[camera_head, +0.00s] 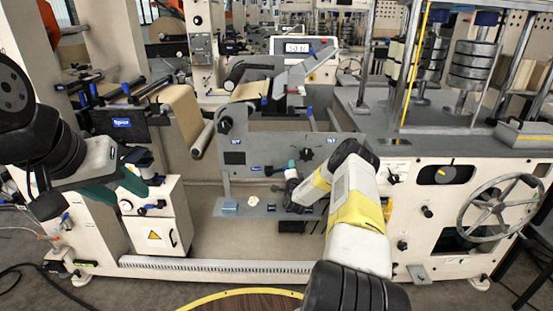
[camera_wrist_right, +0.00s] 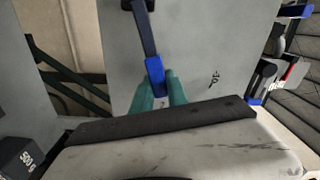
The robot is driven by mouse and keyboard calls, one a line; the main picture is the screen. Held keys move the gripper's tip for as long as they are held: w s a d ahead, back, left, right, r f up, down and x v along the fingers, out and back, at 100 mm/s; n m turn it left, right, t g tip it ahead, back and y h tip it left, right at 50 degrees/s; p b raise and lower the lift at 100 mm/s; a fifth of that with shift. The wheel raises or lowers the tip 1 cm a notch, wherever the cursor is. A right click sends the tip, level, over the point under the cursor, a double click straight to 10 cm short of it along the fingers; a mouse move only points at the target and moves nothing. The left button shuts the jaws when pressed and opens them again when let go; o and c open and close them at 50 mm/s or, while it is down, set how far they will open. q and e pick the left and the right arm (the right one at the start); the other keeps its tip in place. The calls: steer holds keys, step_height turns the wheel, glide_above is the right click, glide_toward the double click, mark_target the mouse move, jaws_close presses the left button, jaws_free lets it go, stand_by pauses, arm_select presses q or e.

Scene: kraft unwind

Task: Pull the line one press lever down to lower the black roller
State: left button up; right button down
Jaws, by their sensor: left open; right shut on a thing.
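The press lever (camera_wrist_right: 145,40) shows in the right wrist view as a dark grey bar with a blue grip (camera_wrist_right: 155,77) at its near end, in front of a grey plate. My right gripper (camera_wrist_right: 159,92) has its teal fingers shut around the blue grip. In the head view my right gripper (camera_head: 291,172) is at the front of the grey machine panel, and the lever is mostly hidden there. My left gripper (camera_head: 148,170) is open and empty at the left, by a white cabinet. I cannot tell which roller is the black one.
The grey side panel (camera_head: 260,150) carries knobs and blue-handled parts. A second blue-handled lever (camera_wrist_right: 262,78) is to the right in the wrist view. A handwheel (camera_head: 500,207) is at the right. A white cabinet (camera_head: 160,225) stands near my left arm.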

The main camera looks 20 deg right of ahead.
steer(key=shift+s+d+f+m, duration=0.1)
steer(key=shift+d+f+m, duration=0.1)
steer(key=shift+f+m, duration=1.6)
steer(key=c, duration=1.3)
jaws_free()
steer(key=v, duration=0.7)
steer(key=shift+s+a+r, duration=0.1)
steer(key=shift+s, duration=0.3)
steer(key=shift+w, duration=0.1)
